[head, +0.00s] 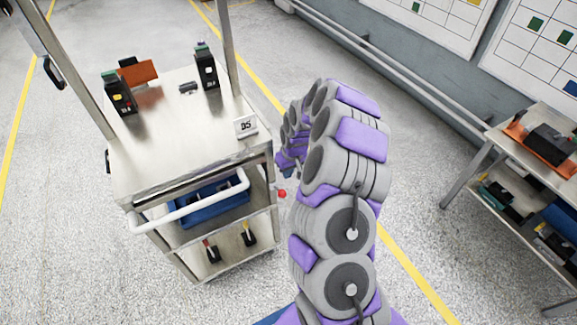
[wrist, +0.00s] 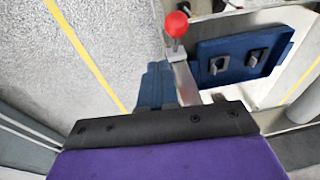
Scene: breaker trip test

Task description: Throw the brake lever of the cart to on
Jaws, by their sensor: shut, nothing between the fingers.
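The cart (head: 150,165) stands at left in the head view. Its brake lever shows as a red ball knob (head: 282,193) beside the cart's right side. In the wrist view the red knob (wrist: 176,24) tops a flat metal lever bar (wrist: 184,80), whose lower end is hidden behind my dark wrist edge. My gripper (wrist: 155,85) shows there as blue fingers, shut and empty, just left of the bar. I cannot tell whether they touch it. In the head view my gripper (head: 287,172) is small and partly hidden by my arm, just above the knob.
The cart has a white push handle (head: 190,205), a blue bin (head: 215,203) and a D5 sign (head: 246,126). Several devices stand on its top. A workbench (head: 490,165) stands at right. Floor between is clear.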

